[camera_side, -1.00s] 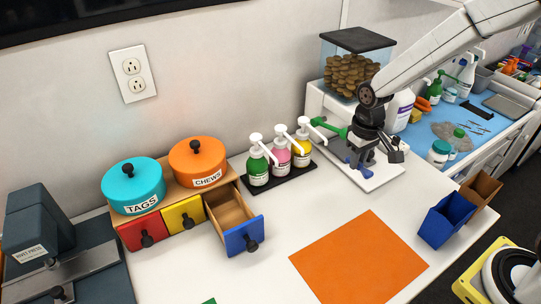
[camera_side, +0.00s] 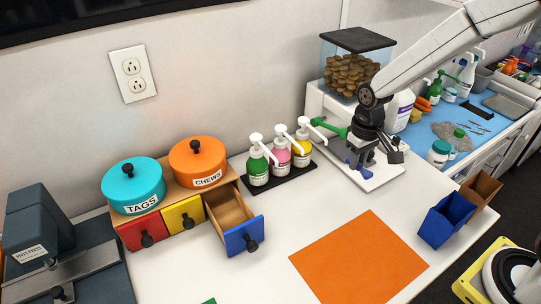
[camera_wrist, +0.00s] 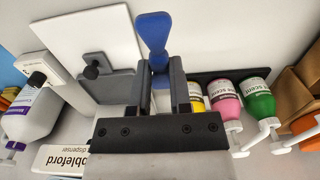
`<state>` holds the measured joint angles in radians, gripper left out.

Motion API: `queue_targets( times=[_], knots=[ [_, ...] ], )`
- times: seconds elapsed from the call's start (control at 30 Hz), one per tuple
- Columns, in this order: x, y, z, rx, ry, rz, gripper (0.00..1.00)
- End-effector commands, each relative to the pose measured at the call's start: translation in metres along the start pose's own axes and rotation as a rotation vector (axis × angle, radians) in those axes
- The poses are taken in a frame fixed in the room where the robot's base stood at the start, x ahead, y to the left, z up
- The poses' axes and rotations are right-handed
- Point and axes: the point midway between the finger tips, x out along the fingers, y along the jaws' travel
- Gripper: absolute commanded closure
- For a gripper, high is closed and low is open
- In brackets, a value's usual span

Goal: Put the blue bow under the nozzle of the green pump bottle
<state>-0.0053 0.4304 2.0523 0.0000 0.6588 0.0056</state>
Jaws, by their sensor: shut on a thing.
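My gripper (camera_side: 362,150) is shut on the blue bow (camera_wrist: 154,32), which sticks out past the fingertips in the wrist view. In the side view the bow (camera_side: 357,158) shows as a small blue shape low between the fingers, partly hidden by them. They are over the white dispenser's tray (camera_side: 385,182), right of the pump bottles. The green pump bottle (camera_side: 258,172) stands at the left end of the bottle row, well apart from my gripper. Its white nozzle (camera_side: 256,138) is at its top. The green bottle (camera_wrist: 258,98) is at the right in the wrist view.
Pink (camera_side: 280,153) and yellow (camera_side: 301,150) pump bottles share the black tray (camera_side: 292,180) with the green one. An open blue-fronted drawer (camera_side: 242,236) juts out at left. An orange mat (camera_side: 358,258) lies in front. A blue bin (camera_side: 445,222) stands at right.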

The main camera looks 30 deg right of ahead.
Motion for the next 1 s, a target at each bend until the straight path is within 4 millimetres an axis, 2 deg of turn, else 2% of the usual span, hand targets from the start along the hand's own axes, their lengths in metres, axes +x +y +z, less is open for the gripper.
queue_targets(
  times=[0.17, 0.37, 0.7, 1.0],
  knots=[
    [0.001, -0.013, 0.006, -0.004, 0.0, 0.0, 1.0],
    [0.003, -0.044, 0.023, -0.008, 0.0, 0.0, 1.0],
    [0.01, -0.11, 0.079, -0.008, -0.001, 0.0, 1.0],
    [0.014, -0.139, 0.117, -0.003, 0.0, 0.0, 1.0]
  ],
)
